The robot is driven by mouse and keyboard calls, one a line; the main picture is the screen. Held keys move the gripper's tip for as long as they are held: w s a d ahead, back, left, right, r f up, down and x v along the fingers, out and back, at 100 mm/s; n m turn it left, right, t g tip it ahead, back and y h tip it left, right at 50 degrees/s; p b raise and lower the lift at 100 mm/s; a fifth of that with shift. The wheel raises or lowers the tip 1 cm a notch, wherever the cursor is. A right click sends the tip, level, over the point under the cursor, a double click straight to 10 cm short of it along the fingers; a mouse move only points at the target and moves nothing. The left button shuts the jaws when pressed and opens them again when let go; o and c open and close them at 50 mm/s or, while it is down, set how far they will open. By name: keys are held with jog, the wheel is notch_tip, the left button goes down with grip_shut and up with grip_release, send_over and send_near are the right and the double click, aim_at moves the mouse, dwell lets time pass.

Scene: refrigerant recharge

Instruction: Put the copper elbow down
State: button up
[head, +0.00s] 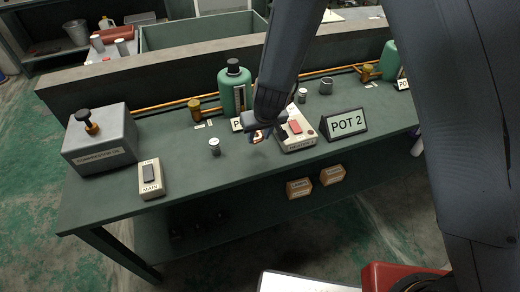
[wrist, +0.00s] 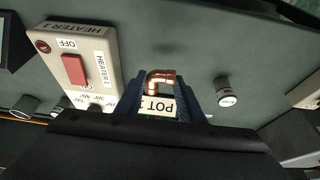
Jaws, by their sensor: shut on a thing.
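The copper elbow (wrist: 160,76) is a bent, shiny copper pipe piece. In the wrist view it sits between the blue fingers of my gripper (wrist: 163,92), which is shut on it. In the head view my gripper (head: 258,134) is low over the green bench (head: 185,205), just left of the heater box. The elbow (head: 258,137) shows there only as a small copper patch. I cannot tell whether it touches the bench top.
The heater box (head: 296,130) with a red switch is close on the right; a POT 2 sign (head: 345,124) stands beyond it. A small metal cylinder (head: 214,147) stands to the left. A green bottle (head: 234,90) is behind.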

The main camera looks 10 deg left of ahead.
jog(key=shift+f+b, duration=1.9)
jog(key=shift+f, duration=0.45)
jog(key=shift+f, duration=0.15)
jog(key=o, duration=1.1)
jog(key=shift+o, duration=0.2)
jog(key=p+v, duration=0.6)
jog(key=v, duration=0.6)
jog(key=shift+p, duration=0.4)
